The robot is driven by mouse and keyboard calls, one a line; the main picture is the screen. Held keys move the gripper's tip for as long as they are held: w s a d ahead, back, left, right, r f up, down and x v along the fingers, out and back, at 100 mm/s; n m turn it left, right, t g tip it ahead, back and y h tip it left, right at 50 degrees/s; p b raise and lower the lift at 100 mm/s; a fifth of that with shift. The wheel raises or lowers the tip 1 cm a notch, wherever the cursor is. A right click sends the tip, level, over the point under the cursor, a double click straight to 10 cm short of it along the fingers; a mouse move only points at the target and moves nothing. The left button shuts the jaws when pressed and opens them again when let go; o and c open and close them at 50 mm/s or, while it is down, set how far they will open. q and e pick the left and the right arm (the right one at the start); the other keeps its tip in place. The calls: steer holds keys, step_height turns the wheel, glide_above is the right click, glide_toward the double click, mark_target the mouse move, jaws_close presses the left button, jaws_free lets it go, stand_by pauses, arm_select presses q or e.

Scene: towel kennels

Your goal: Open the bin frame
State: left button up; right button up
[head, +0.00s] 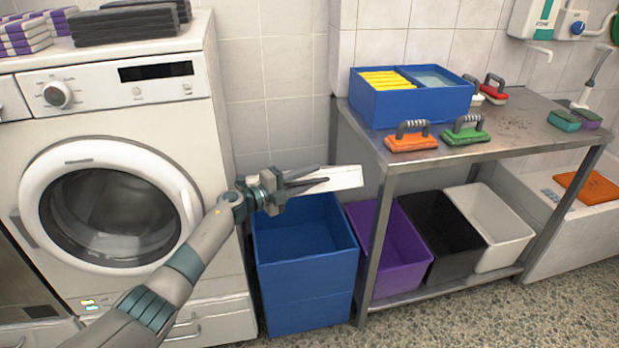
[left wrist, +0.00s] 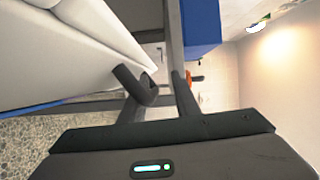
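A tall blue bin (head: 305,290) stands on the floor between the washing machine and the steel table. A white panel (head: 345,178), which looks like the bin's frame or lid, sits over its back edge; part of it is hidden behind my gripper. The bin's blue inside shows below it. My left gripper (head: 325,177) is in front of the white panel, above the bin. Its two dark fingers look apart in the left wrist view (left wrist: 165,90), with a narrow gap and nothing clearly between them. Whether a finger touches the panel I cannot tell. My right gripper is out of view.
The washing machine (head: 110,200) stands close on the left. The steel table (head: 480,135) on the right carries a blue divided box (head: 410,105) and several brushes. Purple (head: 400,250), black (head: 440,240) and white (head: 490,230) bins stand on its lower shelf.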

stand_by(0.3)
